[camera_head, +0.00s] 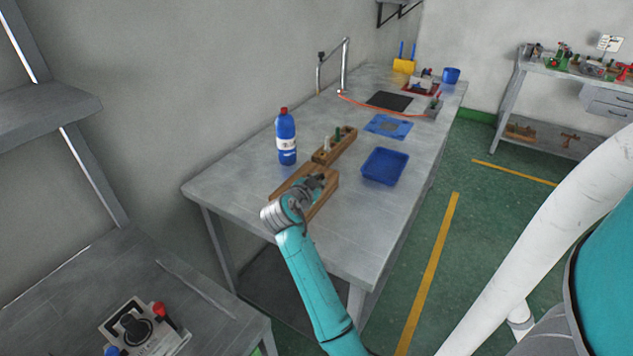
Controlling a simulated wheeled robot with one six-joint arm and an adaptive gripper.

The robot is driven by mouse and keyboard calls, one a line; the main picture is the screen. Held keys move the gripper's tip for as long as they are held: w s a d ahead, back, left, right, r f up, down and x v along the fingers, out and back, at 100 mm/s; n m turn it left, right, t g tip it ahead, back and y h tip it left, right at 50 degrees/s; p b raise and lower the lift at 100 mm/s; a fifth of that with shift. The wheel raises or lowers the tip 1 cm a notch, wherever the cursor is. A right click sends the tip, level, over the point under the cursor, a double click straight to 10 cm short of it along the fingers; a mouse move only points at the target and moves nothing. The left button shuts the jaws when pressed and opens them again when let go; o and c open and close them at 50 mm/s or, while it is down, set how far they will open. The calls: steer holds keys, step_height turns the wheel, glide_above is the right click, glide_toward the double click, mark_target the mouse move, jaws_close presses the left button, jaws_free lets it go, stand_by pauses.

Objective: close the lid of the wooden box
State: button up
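The wooden box (327,194) sits near the front end of the grey metal table. Brown wood shows on both the left and right of my gripper. My gripper (316,182) is over the box, and together with my wrist it hides much of it. I cannot tell how far the lid stands open, or whether the fingers touch it. The fingers are too small and dark to show whether they are open or shut.
A blue bottle with a red cap (286,138) stands left of the box. A wooden holder (322,158) with small bottles is just behind it. A blue tray (384,166) lies to the right. The table (355,232) is clear at front right.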

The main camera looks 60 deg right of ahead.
steer(key=v, duration=1.2)
steer(key=shift+f, duration=0.1)
